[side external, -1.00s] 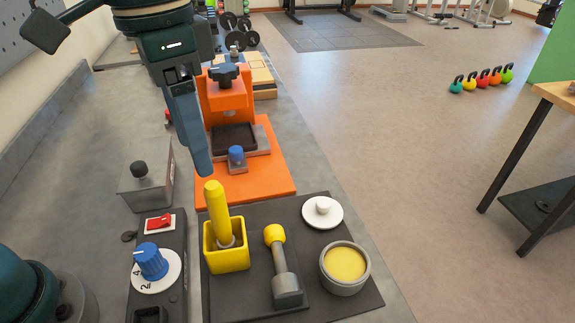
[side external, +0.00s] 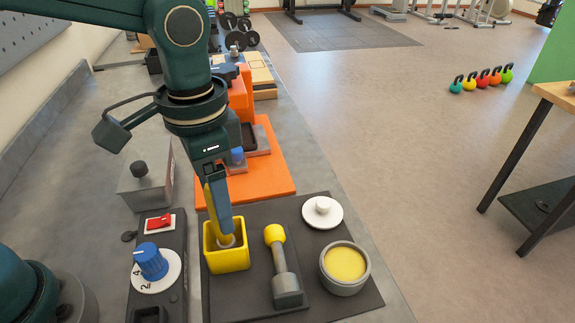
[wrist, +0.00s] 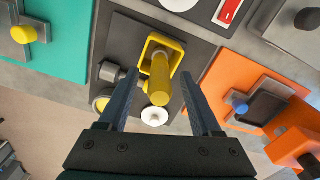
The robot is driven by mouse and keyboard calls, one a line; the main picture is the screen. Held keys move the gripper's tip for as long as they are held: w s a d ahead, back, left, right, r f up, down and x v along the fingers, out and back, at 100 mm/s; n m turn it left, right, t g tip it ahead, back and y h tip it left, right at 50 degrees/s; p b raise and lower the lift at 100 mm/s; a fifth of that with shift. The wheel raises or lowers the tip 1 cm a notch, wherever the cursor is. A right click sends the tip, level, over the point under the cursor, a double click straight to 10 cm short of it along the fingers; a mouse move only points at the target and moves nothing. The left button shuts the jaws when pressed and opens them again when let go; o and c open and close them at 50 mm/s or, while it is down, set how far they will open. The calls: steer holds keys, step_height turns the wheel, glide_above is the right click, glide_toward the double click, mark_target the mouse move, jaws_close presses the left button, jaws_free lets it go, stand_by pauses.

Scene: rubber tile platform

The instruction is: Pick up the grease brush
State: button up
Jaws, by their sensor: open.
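The grease brush, with a thick yellow handle (wrist: 161,82), stands in a square yellow holder (side external: 228,261), handle up and slightly tilted. Its lower end is hidden inside the holder. My gripper (side external: 224,222) points down at the brush, its fingertips near the holder's rim. In the wrist view my gripper (wrist: 160,76) is open, with the handle between its two fingers and a gap on each side. In the side view a finger covers part of the handle.
On the same dark mat (side external: 374,297) are a grey tool with a yellow knob (side external: 281,265), a pot of yellow grease (side external: 345,265) and a white lid (side external: 322,211). A control box with a blue dial (side external: 151,261) stands left; an orange press (side external: 276,168) stands behind.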

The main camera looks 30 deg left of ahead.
steer(key=shift+f, duration=1.85)
jaws_close()
steer(key=shift+r, duration=0.15)
step_height(320, 180, up, 10)
steer(key=shift+f, duration=0.1)
